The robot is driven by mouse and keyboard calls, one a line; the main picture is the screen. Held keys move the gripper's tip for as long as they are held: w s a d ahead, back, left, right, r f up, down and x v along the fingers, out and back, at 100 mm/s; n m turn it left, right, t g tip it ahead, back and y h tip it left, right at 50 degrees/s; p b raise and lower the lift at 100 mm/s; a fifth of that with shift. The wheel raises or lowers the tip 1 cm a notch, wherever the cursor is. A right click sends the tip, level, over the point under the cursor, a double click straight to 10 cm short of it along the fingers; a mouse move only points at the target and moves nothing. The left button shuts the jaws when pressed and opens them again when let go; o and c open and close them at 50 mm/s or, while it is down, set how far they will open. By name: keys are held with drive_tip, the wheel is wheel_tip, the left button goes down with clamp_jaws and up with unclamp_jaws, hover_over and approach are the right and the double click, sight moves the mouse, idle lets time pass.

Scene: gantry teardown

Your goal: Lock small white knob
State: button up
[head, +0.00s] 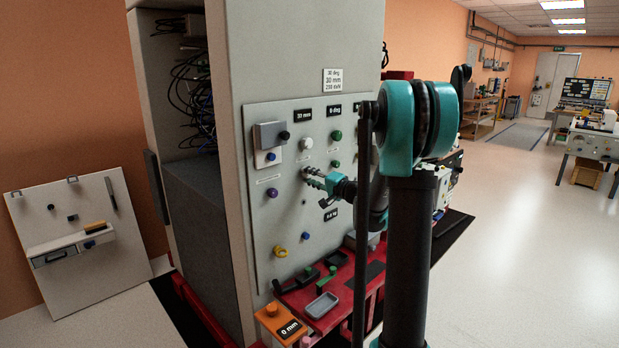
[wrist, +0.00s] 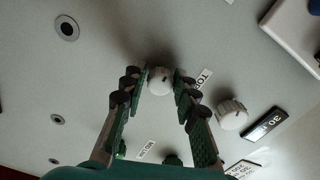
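The small white knob (wrist: 160,80) is on the grey panel in the wrist view, between the tips of my gripper (wrist: 161,78). A finger stands on each side of it, with what looks like a narrow gap, so my gripper looks open around it. In the head view my gripper (head: 312,176) is at the panel and hides this knob. A larger white knob (wrist: 232,114) is to the right in the wrist view. A label (wrist: 204,78) lies between the two knobs, partly behind a finger.
The grey panel (head: 290,235) also carries a purple knob (head: 273,192), a yellow knob (head: 280,252), green knobs (head: 336,135) and a grey box (head: 269,134) at its upper left. A red bench (head: 345,300) with trays stands below. A second board (head: 110,265) leans at the left.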

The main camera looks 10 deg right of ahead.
drive_tip(key=shift+o, duration=1.4)
drive_tip(key=v, duration=1.2)
